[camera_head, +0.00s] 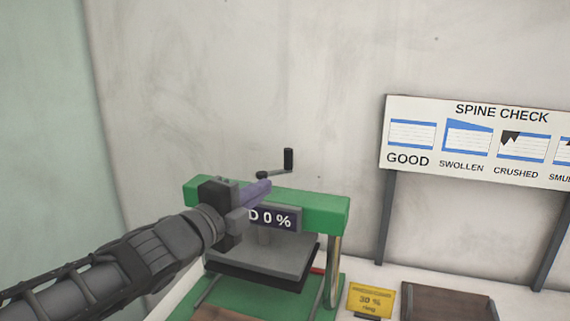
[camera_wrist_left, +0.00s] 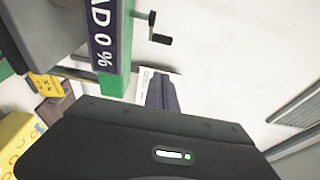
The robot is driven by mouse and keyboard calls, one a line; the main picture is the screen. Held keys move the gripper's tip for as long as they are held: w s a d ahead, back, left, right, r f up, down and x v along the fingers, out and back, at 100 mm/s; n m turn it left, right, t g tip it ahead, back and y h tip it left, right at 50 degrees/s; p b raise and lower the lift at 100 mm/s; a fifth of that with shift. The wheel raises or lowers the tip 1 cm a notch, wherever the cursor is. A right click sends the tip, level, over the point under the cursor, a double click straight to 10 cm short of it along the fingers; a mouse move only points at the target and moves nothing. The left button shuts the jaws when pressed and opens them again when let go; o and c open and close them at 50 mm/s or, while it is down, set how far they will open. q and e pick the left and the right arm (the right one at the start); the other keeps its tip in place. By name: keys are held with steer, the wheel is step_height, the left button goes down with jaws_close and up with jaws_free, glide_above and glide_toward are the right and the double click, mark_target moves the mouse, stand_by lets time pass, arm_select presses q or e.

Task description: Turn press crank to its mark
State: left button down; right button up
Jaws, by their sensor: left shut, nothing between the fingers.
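The press (camera_head: 325,210) has a green top beam, and its dark display reads 0 %, partly hidden by my left gripper. The crank (camera_head: 288,159) stands above the beam, with a grey arm and an upright black handle at its right end. My left gripper (camera_head: 262,188) is shut and empty, its purple-grey fingers in front of the beam, just below the crank in the picture; no contact shows. In the left wrist view the crank (camera_wrist_left: 157,33) is beyond the shut fingers (camera_wrist_left: 162,92), apart from them, beside the green beam (camera_wrist_left: 118,50). My right gripper is out of view.
A yellow card (camera_head: 371,299) reading 30 % stands right of the press. A brown board or tray (camera_head: 447,302) lies farther right. A SPINE CHECK sign (camera_head: 480,140) on grey posts stands at the right. The wall behind the crank is bare.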

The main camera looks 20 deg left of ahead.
arm_select(q)
steer(key=shift+d, duration=0.1)
steer(key=p+x, duration=0.1)
steer(key=x, duration=0.9)
steer(key=shift+w+a+r+p, duration=0.1)
steer(key=shift+w+a+p, duration=0.2)
steer(key=shift+w+p, duration=0.3)
steer(key=shift+w+a+r+p, duration=0.1)
steer(key=shift+w+a+p, duration=0.2)
steer(key=shift+w+p, duration=0.25)
steer(key=shift+w+a+f, duration=0.15)
steer(key=shift+w+a, duration=0.2)
steer(key=shift+w, duration=0.2)
